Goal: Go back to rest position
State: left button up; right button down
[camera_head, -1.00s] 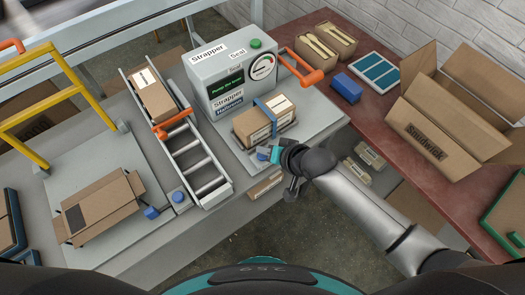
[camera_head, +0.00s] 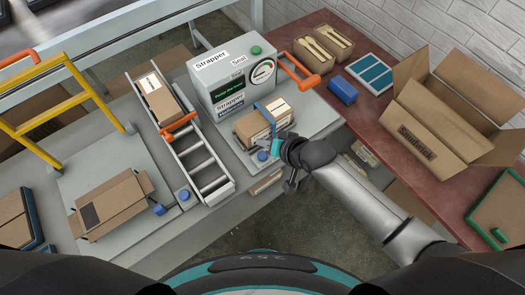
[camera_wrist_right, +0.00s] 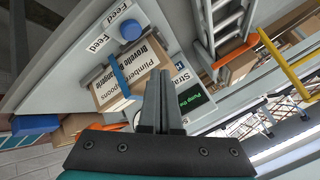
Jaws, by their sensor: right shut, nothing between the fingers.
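My right gripper (camera_head: 276,148) is in the head view at the front right of the strapper's plate, beside the blue feed button (camera_head: 262,156). Its fingers (camera_wrist_right: 160,95) are shut and empty in the right wrist view. The strapper (camera_head: 232,78) is a grey machine with a green screen and a dial. A cardboard box (camera_head: 250,127) with a blue strap around it sits on its plate; the box (camera_wrist_right: 142,72) and the blue button (camera_wrist_right: 130,27) also show in the right wrist view. My left gripper is not in view.
A ladder-like conveyor (camera_head: 205,165) with a box (camera_head: 160,97) on it stands left of the strapper. An open carton (camera_head: 430,115) and a blue block (camera_head: 343,89) are on the red-brown table. A yellow frame (camera_head: 70,60) stands at the far left.

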dwell(0.8)
jog(key=s+d+r+n+g+h, duration=0.1)
jog(key=s+d+r+g+h, duration=0.2)
jog(key=s+d, duration=0.55)
jog(key=s+d+r+n+h, duration=0.25)
jog(key=s+d+r, duration=0.35)
jog(key=s, duration=0.4)
notch_tip(320, 180, down, 31)
jog(key=s+d+g+b, duration=0.1)
jog(key=s+g+b, duration=0.1)
jog(key=b, duration=0.5)
jog(key=s+d+f+b, duration=0.2)
jog(key=s+f+b, duration=0.3)
jog(key=s+f, duration=1)
notch_tip(320, 180, down, 3)
jog(key=shift+d+r+g+h+b, duration=0.1)
jog(key=shift+d+g+h+b, duration=0.2)
jog(key=shift+d+g+h, duration=0.1)
